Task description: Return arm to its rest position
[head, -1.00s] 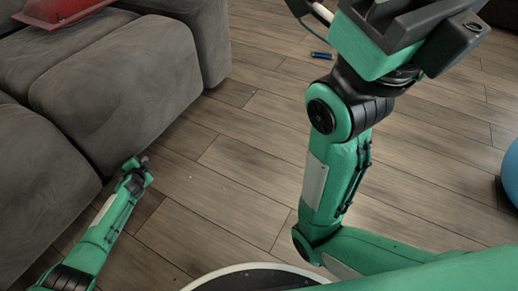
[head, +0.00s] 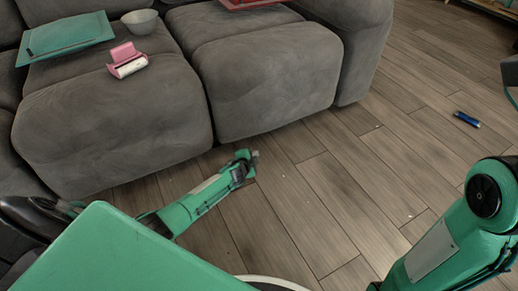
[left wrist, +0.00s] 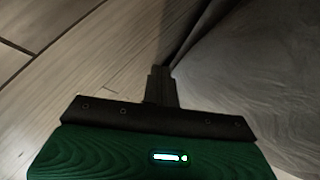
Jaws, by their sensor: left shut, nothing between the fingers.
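My left gripper (head: 252,160) is low over the wood floor, in front of the grey couch (head: 270,75). Its forearm comes in from the lower left. In the left wrist view its dark fingers (left wrist: 160,86) are together with nothing between them, with floor to the left and grey couch fabric to the right. My right arm (head: 440,250) is bent at the lower right of the head view. Its gripper is cut off by the right edge.
On the couch lie a teal tray-like item (head: 66,37), a grey bowl (head: 140,21), a pink item with a white roll (head: 126,62) and a red object (head: 250,3). A small blue object (head: 467,119) lies on the floor at right.

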